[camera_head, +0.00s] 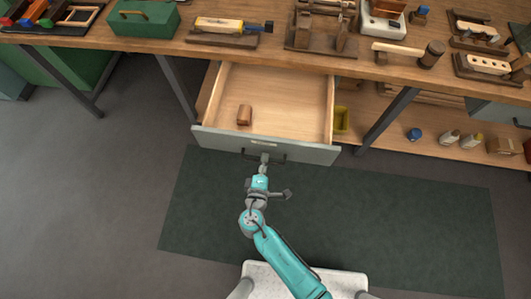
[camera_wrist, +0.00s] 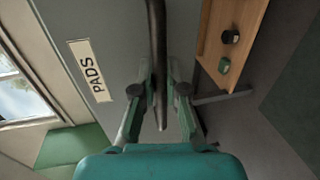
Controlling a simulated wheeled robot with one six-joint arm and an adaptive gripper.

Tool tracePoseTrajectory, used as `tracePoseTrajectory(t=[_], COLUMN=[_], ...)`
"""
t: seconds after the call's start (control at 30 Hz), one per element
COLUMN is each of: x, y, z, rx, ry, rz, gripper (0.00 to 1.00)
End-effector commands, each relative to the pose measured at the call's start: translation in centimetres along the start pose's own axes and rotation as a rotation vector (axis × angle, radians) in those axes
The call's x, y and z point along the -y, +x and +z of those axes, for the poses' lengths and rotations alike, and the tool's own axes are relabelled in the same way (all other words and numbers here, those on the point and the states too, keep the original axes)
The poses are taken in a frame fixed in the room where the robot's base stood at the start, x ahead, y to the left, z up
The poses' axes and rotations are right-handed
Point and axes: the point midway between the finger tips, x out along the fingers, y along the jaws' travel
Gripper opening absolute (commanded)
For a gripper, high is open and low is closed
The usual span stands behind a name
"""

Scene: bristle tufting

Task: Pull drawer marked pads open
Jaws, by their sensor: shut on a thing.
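The drawer (camera_head: 280,97) under the bench is pulled well out, and its wooden inside shows in the head view. Its grey front (camera_head: 213,140) carries a white label reading PADS (camera_wrist: 89,70) in the wrist view. A dark bar handle (camera_wrist: 157,50) runs along the front. My gripper (camera_head: 264,160) is at the handle, and in the wrist view its fingers (camera_wrist: 157,95) are shut around the bar. A small brown block (camera_head: 244,115) lies inside the drawer toward the left.
The workbench (camera_head: 270,48) above holds a green toolbox (camera_head: 143,18), a mallet (camera_head: 410,54) and several wooden fixtures. A lower shelf (camera_head: 385,137) at right holds a yellow bin (camera_head: 341,120) and small bottles. A dark mat (camera_head: 400,215) covers the clear floor in front.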

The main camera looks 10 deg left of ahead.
Motion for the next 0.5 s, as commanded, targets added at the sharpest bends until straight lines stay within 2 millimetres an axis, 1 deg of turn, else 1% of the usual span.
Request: tracePoseTrajectory(t=[0.1,0.2,0.5], x=[0.3,0.4,0.5], y=[-1.0,-1.5,-1.9], z=[0.0,0.0,0.0], rx=[-0.001,-0.001,0.0], ry=[-0.002,-0.001,0.0], rz=[-0.002,-0.001,-0.001], gripper=[0.0,0.0,0.0])
